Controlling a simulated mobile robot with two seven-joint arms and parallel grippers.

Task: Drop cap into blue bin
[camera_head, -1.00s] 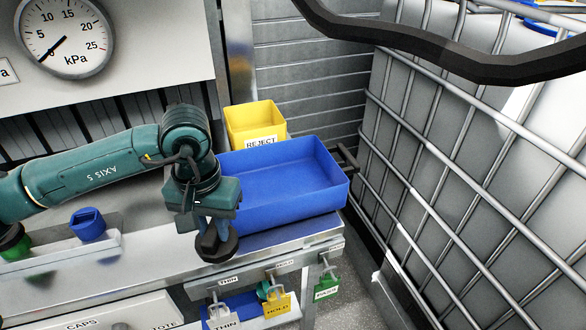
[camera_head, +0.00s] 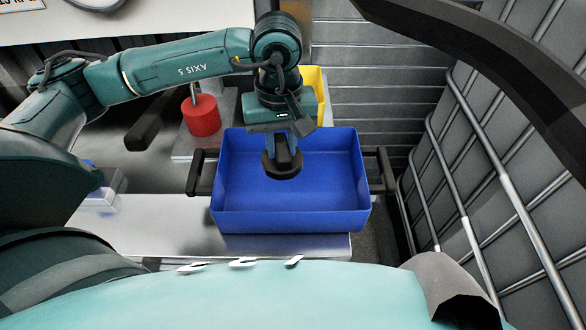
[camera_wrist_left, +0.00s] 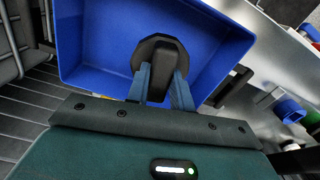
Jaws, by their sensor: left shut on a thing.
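The blue bin (camera_head: 290,221) is an open rectangular tub with black side handles, standing on the metal bench in the head view. It also fills the upper part of the left wrist view (camera_wrist_left: 85,68). My left gripper (camera_head: 284,158) is over the bin, pointing down. It is shut on a black round cap (camera_head: 283,170). In the left wrist view the two blue-grey fingers (camera_wrist_left: 160,88) pinch the cap's raised grip, with its round disc (camera_wrist_left: 145,50) toward the bin. The bin's inside looks empty where it shows. My right gripper is not in view.
A yellow bin (camera_head: 318,90) stands behind the blue bin, partly hidden by my arm. A red cylinder (camera_head: 201,116) is on the bench to the left. A caged tank (camera_head: 500,150) stands at right. A dark bar crosses the upper right.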

